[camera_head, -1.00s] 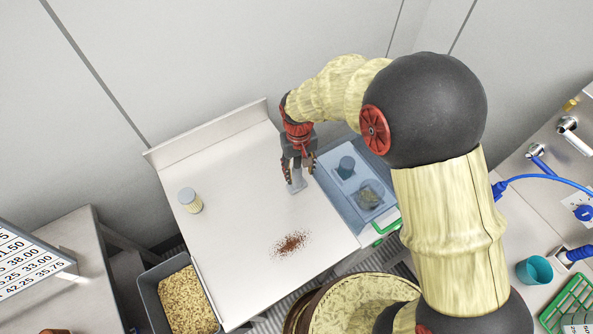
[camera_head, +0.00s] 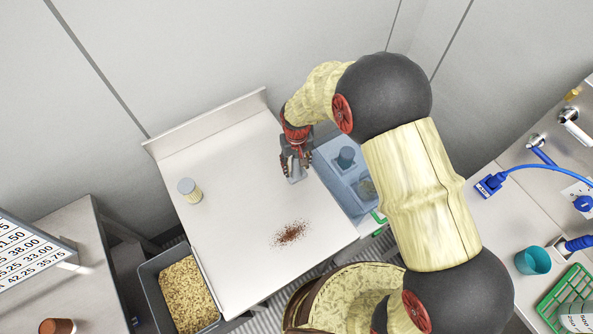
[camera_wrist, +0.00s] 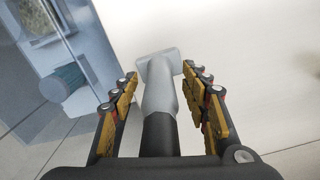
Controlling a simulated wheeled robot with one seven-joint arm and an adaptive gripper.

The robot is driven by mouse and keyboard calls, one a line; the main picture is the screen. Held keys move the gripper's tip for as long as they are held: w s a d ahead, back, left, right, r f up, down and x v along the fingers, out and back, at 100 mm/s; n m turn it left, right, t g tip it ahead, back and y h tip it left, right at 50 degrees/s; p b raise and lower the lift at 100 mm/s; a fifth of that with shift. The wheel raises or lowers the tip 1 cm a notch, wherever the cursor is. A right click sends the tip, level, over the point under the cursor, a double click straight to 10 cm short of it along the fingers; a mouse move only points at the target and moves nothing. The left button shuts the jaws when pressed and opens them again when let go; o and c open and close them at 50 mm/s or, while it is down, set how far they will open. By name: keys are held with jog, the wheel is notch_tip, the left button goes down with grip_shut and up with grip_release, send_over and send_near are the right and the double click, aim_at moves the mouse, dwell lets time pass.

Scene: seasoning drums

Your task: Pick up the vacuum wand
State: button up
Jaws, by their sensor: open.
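The vacuum wand is a light grey nozzle with a black handle. In the wrist view the wand (camera_wrist: 158,88) lies between my fingers, its flared end pointing away and its black handle running toward my palm. In the head view only the wand's grey end (camera_head: 296,179) shows below my fingers; the handle is hidden. My gripper (camera_head: 297,169) is open near the right edge of the white table. In the wrist view my gripper (camera_wrist: 161,86) has its fingers on both sides of the wand, with visible gaps to each.
A blue bin (camera_head: 331,170) holding a cup (camera_head: 346,155) adjoins the table's right side. A lidded shaker (camera_head: 189,190) stands on the table (camera_head: 235,170) at left; reddish-brown powder (camera_head: 290,233) lies near its front. A grey bin (camera_head: 148,275) of pale flakes stands below. The table's middle is clear.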

jog(key=shift+r, duration=0.1)
jog(key=shift+c, duration=0.3)
jog(key=c, duration=1.1)
grip_shut()
